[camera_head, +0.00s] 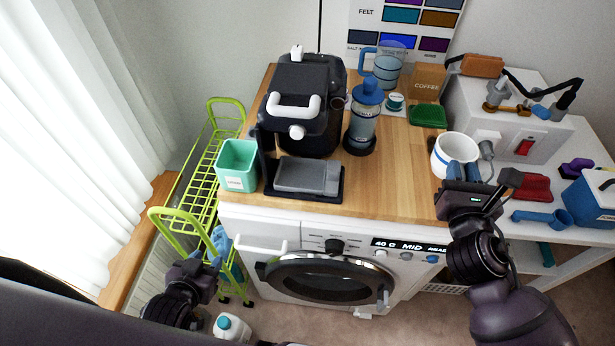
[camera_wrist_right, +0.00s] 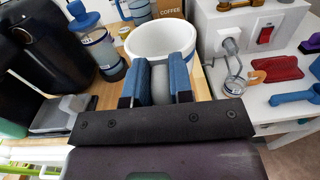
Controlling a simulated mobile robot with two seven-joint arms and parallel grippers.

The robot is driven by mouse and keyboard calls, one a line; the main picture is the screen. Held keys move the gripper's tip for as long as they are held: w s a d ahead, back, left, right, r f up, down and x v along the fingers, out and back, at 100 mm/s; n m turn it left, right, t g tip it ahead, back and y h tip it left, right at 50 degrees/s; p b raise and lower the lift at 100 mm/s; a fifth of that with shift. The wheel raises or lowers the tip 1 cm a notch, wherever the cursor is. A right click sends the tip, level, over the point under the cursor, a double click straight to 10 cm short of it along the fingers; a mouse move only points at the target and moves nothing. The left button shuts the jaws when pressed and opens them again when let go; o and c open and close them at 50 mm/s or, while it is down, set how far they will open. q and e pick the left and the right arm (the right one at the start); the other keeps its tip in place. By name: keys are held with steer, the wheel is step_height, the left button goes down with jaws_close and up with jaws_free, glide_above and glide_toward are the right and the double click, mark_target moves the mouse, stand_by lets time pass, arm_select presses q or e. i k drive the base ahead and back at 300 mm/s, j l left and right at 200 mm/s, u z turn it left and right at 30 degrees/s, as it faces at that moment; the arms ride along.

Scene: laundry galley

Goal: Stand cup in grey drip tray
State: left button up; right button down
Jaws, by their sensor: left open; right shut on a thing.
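A white cup (camera_head: 455,155) with a blue band is at the right end of the wooden counter; the right wrist view shows it (camera_wrist_right: 160,40) upright just beyond my fingers. My right gripper (camera_head: 462,172) is shut on the cup, its blue fingers (camera_wrist_right: 160,82) pinching a grey piece at the cup's near side, likely its handle. Whether the cup's base touches the counter is hidden. The grey drip tray (camera_head: 307,174) sits at the front of the black coffee machine (camera_head: 300,100), left of the cup, and looks empty. My left gripper (camera_head: 220,243) is open and low, left of the washer.
A teal container (camera_head: 237,166) stands left of the tray. A blue-lidded press (camera_head: 365,115) stands between machine and cup, with a coffee bag (camera_head: 426,82) and green sponge (camera_head: 427,115) behind. Counter between tray and cup is clear.

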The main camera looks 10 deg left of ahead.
mark_target(306, 182)
steer(key=k+l, duration=0.15)
steer(key=l, duration=0.15)
steer(key=k+l, duration=0.2)
steer(key=l, duration=0.15)
steer(key=k+l+u, duration=0.35)
steer(key=i+j+u, duration=0.15)
steer(key=u, duration=0.3)
steer(key=i+u, duration=0.4)
steer(key=k, duration=0.05)
